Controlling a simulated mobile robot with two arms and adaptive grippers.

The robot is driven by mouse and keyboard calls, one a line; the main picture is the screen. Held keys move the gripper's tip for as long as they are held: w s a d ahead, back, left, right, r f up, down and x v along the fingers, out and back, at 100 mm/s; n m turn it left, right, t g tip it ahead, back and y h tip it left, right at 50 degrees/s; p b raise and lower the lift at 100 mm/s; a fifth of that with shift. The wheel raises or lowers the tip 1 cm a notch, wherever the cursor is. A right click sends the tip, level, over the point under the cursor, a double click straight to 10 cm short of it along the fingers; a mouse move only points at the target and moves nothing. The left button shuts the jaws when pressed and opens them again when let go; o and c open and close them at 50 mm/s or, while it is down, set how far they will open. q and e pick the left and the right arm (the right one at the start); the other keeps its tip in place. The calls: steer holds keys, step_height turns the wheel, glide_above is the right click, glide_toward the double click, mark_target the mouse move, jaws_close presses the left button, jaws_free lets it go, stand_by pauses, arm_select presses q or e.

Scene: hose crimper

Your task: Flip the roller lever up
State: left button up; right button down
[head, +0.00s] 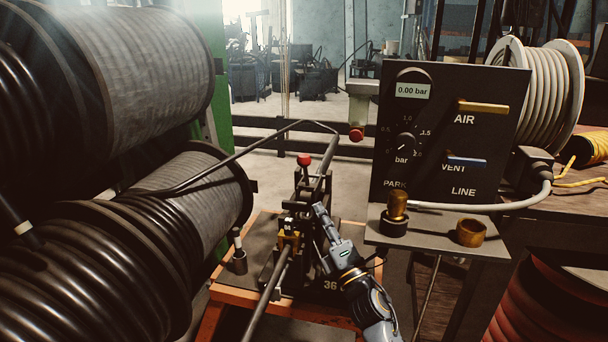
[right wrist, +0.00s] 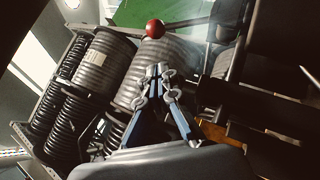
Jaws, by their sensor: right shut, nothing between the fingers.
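A red ball knob (head: 304,160), which looks like the end of the roller lever, stands above the dark hose machine (head: 292,262) in the head view. A short dark stem shows beneath it; I cannot tell the lever's exact angle. The red knob also shows at the top of the right wrist view (right wrist: 155,28), beyond my fingertips and apart from them. My right gripper (head: 318,208) is shut and empty, just right of the machine and nearer than the knob. Its closed fingers (right wrist: 157,70) fill the middle of the right wrist view. My left gripper is not in view.
A black hose (head: 262,305) runs through the machine. Large hose reels (head: 130,65) crowd the left side. A control panel (head: 450,130) reading 0.00 bar stands at right, with brass fittings (head: 471,232) on the ledge before it. Open floor lies behind the machine.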

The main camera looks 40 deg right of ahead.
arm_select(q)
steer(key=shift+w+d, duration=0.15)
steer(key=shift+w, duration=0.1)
arm_select(e)
steer(key=shift+w+d+r, duration=0.15)
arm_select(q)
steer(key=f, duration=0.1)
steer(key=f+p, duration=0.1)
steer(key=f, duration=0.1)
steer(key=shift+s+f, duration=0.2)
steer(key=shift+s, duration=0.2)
arm_select(e)
steer(key=x, duration=1)
